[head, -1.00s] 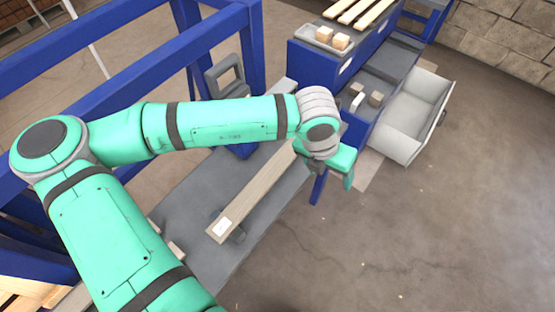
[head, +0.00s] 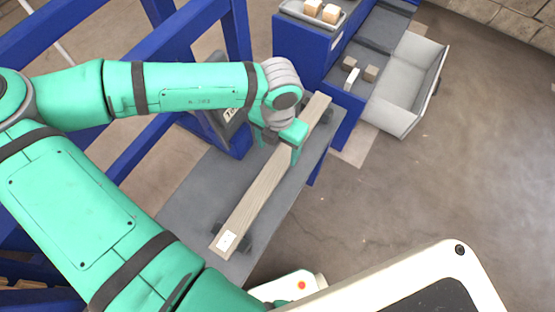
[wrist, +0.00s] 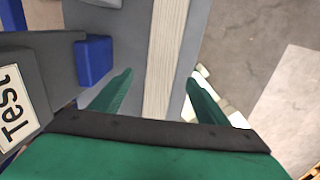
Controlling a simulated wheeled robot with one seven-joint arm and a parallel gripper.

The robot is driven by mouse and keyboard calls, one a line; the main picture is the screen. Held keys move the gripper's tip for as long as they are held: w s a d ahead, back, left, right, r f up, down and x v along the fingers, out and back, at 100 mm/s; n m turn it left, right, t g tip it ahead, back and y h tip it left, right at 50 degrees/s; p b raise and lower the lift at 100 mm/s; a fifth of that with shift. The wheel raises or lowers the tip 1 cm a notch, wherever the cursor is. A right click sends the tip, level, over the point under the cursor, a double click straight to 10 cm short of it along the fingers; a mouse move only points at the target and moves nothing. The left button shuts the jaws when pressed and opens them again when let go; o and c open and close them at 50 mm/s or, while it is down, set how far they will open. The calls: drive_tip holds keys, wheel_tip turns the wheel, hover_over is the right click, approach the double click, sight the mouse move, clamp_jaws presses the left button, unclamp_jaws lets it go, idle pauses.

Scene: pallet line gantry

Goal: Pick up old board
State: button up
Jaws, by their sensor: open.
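The old board (head: 252,199) is a long, weathered grey-brown plank with a white label at its near end. It lies slantwise across dark supports on a grey table in the head view. My gripper (head: 279,154) is over the board's middle to far part, with one finger on each side of it. In the wrist view, the board (wrist: 164,62) runs between the two spread fingers of my gripper (wrist: 158,95). The fingers stand apart from the board, with gaps on both sides. Part of the board is hidden under my gripper.
The grey table (head: 190,205) lies beneath the board. A blue frame (head: 180,45) stands at the left. A white-grey bin (head: 405,85) is at the right, beside a grey shelf with small blocks. A "Test" sign (wrist: 12,108) is left of my gripper. Open floor lies at right.

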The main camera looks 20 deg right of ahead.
sight(278, 163)
drive_tip(key=shift+s+f, duration=0.15)
drive_tip(key=shift+f, duration=3.2)
drive_tip(key=c, duration=1.4)
